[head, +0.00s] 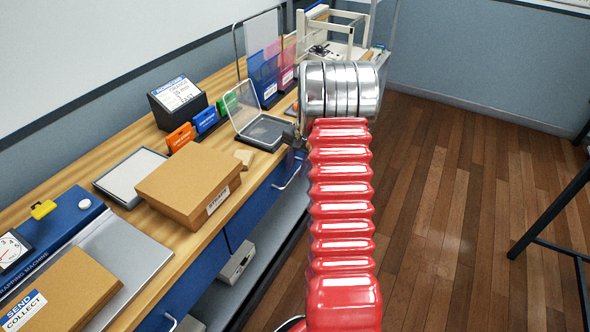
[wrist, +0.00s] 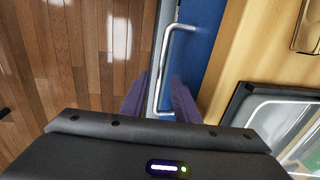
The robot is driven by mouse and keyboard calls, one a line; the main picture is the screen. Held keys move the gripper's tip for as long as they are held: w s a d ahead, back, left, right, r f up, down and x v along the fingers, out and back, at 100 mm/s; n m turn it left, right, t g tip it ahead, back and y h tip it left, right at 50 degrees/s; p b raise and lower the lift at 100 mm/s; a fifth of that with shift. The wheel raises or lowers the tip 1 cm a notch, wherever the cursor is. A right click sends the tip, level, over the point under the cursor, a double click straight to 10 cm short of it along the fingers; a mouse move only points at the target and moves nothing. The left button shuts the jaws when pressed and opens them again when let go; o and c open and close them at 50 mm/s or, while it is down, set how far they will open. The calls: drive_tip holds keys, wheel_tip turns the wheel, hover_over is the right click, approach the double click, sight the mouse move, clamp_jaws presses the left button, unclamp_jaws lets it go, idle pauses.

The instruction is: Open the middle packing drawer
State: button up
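In the wrist view a silver bar handle (wrist: 163,62) stands on a blue drawer front (wrist: 200,45). My gripper (wrist: 160,100) is open, with one purple finger on each side of the handle's lower end. I cannot tell whether the fingers touch it or how deep it sits between them. In the head view a blue drawer front (head: 268,200) with a silver handle (head: 289,178) shows under the bench edge, left of my red arm. A second handle (head: 171,322) shows lower left. Part of my gripper is hidden by the arm in the head view.
The wooden bench top (head: 150,230) holds a cardboard box (head: 190,185), a clear-lidded case (head: 262,130), a dark display (head: 178,98) and a blue strapping machine (head: 50,225). A grey shelf (head: 262,262) lies below. Wooden floor (head: 450,190) is open at right; a black-legged stand (head: 555,200) is at far right.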

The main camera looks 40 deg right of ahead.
drive_tip(key=shift+w+f, duration=0.1)
drive_tip(key=shift+f, duration=0.4)
clamp_jaws()
idle(0.3)
